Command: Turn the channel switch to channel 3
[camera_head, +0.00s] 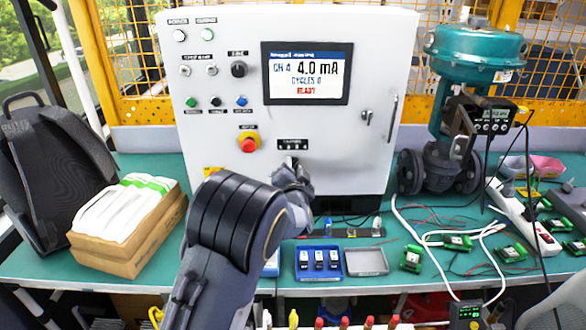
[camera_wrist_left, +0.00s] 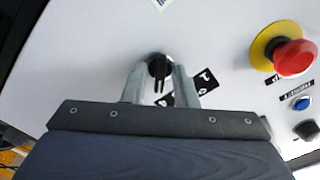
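The channel switch (camera_wrist_left: 159,68) is a small black rotary knob on the white cabinet front, seen in the left wrist view. A black label plate with light marks (camera_wrist_left: 205,80) lies beside it, partly hidden by a finger. My left gripper (camera_wrist_left: 160,80) has one grey finger on each side of the knob, with gaps showing, so it looks open around it. In the head view my left gripper (camera_head: 292,174) is at the cabinet front below the black channel label (camera_head: 292,144) and mostly hides the knob. The display (camera_head: 305,73) reads CH 4, 4.0 mA, READY. My right gripper is not in view.
A red emergency button (camera_head: 248,143) sits left of the label, with small buttons and a black knob (camera_head: 239,69) above. A cardboard box (camera_head: 125,245) stands at left, a teal valve actuator (camera_head: 475,50) at right. Cables and green boards lie on the bench.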

